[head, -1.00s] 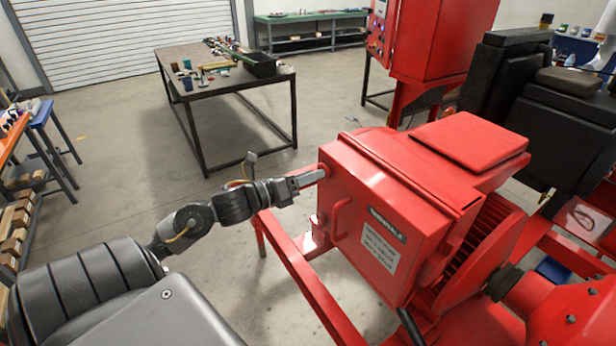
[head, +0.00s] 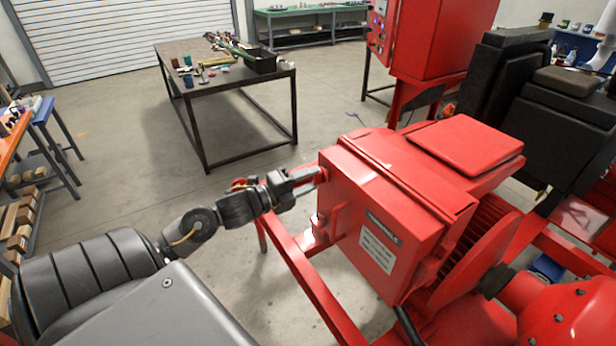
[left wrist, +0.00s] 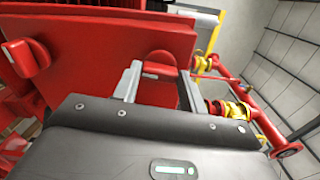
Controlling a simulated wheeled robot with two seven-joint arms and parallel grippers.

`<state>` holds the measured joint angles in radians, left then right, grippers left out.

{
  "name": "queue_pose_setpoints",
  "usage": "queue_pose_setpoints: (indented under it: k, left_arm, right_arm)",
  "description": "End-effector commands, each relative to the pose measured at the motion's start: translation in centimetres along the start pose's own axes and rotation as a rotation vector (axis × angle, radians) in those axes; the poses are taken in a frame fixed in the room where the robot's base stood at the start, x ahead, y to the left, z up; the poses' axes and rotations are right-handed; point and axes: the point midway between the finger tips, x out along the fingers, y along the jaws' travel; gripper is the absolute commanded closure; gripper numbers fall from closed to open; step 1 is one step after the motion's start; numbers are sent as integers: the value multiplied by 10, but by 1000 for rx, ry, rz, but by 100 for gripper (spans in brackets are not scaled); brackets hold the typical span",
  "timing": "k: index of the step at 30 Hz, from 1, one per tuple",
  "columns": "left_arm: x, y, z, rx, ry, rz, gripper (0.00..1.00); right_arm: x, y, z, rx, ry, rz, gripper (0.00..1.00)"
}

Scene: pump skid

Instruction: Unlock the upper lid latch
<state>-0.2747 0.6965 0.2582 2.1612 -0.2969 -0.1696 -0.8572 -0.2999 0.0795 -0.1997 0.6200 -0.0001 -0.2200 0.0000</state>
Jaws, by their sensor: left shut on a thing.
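The red pump box (head: 400,205) has its lid face turned toward my left arm. My left gripper (head: 318,177) is at the upper corner of that face, its jaws shut on the upper lid latch. In the left wrist view, the latch is a rounded red knob (left wrist: 158,68) between the two grey fingers (left wrist: 160,85). The head view mostly hides it behind the fingers, and I cannot tell its exact angle. A second red knob (left wrist: 22,60) shows at the left of the wrist view, clear of the fingers. My right gripper is not in view.
Red skid rails (head: 300,280) run below the box. A dark workbench (head: 225,80) with small items stands behind, across open floor. A red cabinet (head: 430,45) stands behind the box. Red pipes with yellow fittings (left wrist: 235,108) are near the fingers in the wrist view.

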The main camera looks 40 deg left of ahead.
Motion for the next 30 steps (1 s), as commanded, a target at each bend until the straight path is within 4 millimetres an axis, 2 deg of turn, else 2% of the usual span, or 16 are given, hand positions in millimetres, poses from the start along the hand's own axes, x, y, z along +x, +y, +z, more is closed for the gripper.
queue_pose_setpoints:
  k: [9, 25, 26, 30]
  left_arm:
    - [0, -1, 1, -106, -3, -1, 81]
    - [0, 0, 1, -125, -2, -1, 81]
    - [0, 0, 1, -125, -2, -1, 54]
    - [0, 0, 1, -124, -2, -1, 36]
  right_arm:
    - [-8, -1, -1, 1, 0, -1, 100]
    - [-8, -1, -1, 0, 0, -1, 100]
    - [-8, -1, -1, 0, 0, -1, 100]
    - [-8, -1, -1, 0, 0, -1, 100]
